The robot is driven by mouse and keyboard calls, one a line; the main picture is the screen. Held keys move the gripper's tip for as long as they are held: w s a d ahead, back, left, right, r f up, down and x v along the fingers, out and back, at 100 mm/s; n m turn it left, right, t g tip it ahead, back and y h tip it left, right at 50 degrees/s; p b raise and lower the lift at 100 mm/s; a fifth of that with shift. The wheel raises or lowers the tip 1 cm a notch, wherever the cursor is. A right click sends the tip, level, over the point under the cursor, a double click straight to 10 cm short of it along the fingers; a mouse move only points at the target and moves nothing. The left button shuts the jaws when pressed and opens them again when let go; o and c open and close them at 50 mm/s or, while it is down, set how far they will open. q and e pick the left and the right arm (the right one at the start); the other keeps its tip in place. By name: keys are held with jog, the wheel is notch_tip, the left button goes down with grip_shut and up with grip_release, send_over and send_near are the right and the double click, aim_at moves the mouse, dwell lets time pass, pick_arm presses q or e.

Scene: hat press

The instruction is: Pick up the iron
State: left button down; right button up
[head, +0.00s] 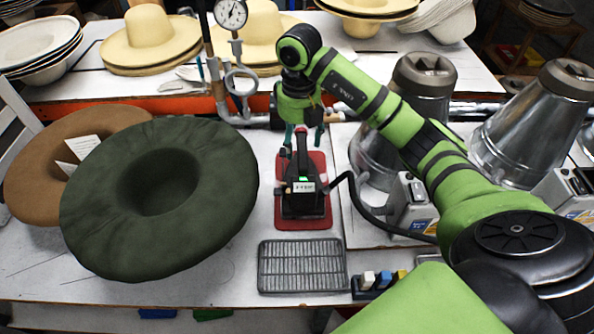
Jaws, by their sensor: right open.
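The black iron (299,205) stands on a red mat (328,215) in the middle of the table in the head view. A small light label with a green light shows on the iron, and a dark cord runs from its right side. My right gripper (302,140) is above the upper end of the iron, fingers pointing down and apart. The fingertips are close to the top of the iron; I cannot tell whether they touch it. My left gripper is not in view.
A dark green hat (200,225) and a brown hat (30,180) lie on the left. A metal rack (302,267) is in front of the mat. Metal cones (520,130) stand at right. A pressure gauge (231,14) and pipes are behind the mat. Straw hats (150,40) sit farther back.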

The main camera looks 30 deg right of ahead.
aim_at(300, 160)
jog(key=shift+s+f+p, duration=0.35)
jog(key=shift+f+p, duration=0.05)
jog(key=shift+f, duration=0.2)
jog(key=shift+s+f+p, duration=0.35)
jog(key=shift+f, duration=0.25)
jog(key=f, duration=0.2)
jog(key=shift+w+f+p, duration=0.2)
jog(key=shift+f+p, duration=0.1)
jog(key=shift+w+f, duration=0.1)
jog(key=shift+f, duration=0.3)
jog(key=shift+c, duration=0.8)
grip_shut()
jog(key=shift+w+r, duration=0.1)
jog(key=shift+r, duration=0.15)
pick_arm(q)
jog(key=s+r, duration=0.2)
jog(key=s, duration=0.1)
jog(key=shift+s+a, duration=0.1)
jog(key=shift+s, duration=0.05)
pick_arm(e)
jog(key=shift+r, duration=0.1)
